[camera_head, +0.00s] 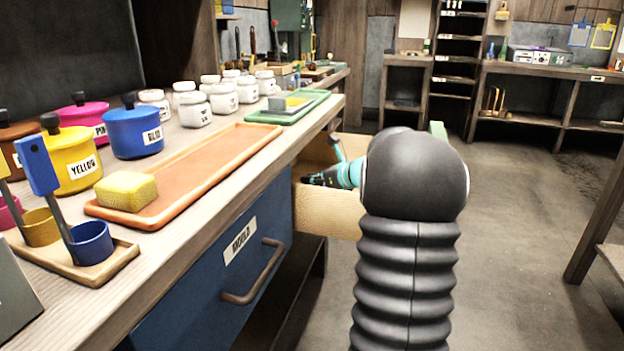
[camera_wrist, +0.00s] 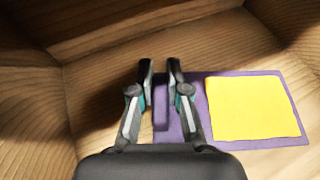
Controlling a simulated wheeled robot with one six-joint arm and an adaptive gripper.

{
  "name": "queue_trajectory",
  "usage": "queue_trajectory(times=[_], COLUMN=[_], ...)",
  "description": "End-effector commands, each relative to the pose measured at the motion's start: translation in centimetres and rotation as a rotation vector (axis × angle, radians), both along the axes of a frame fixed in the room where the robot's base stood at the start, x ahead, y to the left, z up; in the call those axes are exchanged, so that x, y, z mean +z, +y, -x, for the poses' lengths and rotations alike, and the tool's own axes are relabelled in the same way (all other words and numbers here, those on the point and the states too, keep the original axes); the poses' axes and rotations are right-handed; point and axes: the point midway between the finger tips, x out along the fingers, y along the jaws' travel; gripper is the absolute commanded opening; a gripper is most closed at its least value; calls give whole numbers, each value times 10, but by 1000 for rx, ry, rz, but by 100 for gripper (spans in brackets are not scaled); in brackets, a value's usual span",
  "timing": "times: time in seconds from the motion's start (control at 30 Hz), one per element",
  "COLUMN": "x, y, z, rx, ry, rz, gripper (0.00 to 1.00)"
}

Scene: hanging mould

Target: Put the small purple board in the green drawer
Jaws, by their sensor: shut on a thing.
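The small purple board (camera_wrist: 205,125) lies low inside an open wooden drawer (camera_head: 330,210), with a yellow square (camera_wrist: 252,106) on its right part. My gripper (camera_wrist: 160,70) reaches down into the drawer, its fingers shut on the left part of the board. In the head view my gripper (camera_head: 333,178) shows above the drawer's side wall, and the board is hidden there. A strip of the green drawer front (camera_head: 438,130) shows behind my arm, which hides most of it. Whether the board rests flat on the drawer floor I cannot tell.
A blue drawer front (camera_head: 225,262) with a handle is shut nearer the camera. The worktop above carries an orange tray (camera_head: 205,165), a yellow sponge (camera_head: 126,191), coloured pots, white jars and a green tray (camera_head: 290,112). The floor at right is open.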

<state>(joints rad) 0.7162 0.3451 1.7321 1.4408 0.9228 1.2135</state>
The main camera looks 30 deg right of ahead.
Motion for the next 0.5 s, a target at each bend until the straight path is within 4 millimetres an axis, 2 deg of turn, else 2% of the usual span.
queue_trajectory(times=[0.23, 0.27, 0.33, 0.5], x=[-3, -4, -4, -4], y=[0, 0, 0, 0], z=[0, 0, 0, 0], rx=[0, 0, 0, 0], ry=[0, 0, 0, 0], rz=[0, -1, -1, -1], gripper=[0, 23, 40, 40])
